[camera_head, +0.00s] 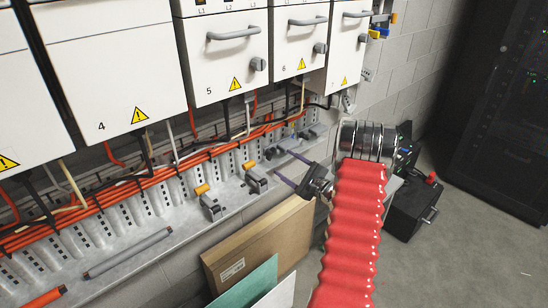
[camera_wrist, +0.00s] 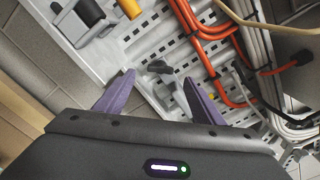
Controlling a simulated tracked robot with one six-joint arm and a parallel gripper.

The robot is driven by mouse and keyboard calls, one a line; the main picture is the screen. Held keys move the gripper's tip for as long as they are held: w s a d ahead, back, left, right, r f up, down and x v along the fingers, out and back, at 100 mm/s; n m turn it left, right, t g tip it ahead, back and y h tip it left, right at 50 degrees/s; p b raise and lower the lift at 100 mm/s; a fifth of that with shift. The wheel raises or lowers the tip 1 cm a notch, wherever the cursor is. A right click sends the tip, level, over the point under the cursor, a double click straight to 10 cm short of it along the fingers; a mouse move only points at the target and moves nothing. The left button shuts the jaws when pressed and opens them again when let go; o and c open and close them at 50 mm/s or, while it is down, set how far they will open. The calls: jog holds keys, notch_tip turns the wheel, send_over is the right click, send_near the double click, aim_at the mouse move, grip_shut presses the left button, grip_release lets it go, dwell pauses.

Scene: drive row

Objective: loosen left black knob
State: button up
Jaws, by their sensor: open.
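A small dark knob (camera_head: 270,153) sits on a grey clamp on the metal rail, to the right of two yellow-knobbed clamps. It looks like the left one of the dark knobs. In the wrist view the dark knob (camera_wrist: 159,67) shows beyond and between my purple fingers, on a light grey body. My gripper (camera_head: 278,161) is open, its fingers pointing at the rail. The wrist view also shows my gripper (camera_wrist: 158,80) apart and empty, with a finger on either side of the knob. I cannot tell whether either finger touches it.
Yellow-knobbed clamps (camera_head: 210,203) stand on the rail to the left. Another dark-knobbed clamp (camera_head: 307,133) is farther right. Orange cables (camera_head: 180,165) run behind the rail, under white drawer units (camera_head: 230,60). A cardboard box (camera_head: 255,245) leans below the rail.

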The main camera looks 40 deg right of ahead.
aim_at(273, 156)
jog(key=w, duration=0.7)
jog(key=shift+w, duration=0.3)
jog(key=shift+c, duration=0.4)
jog(key=c, duration=1)
jog(key=shift+a+f+n, duration=0.1)
jog(key=shift+n, duration=0.2)
jog(key=o, duration=1.1)
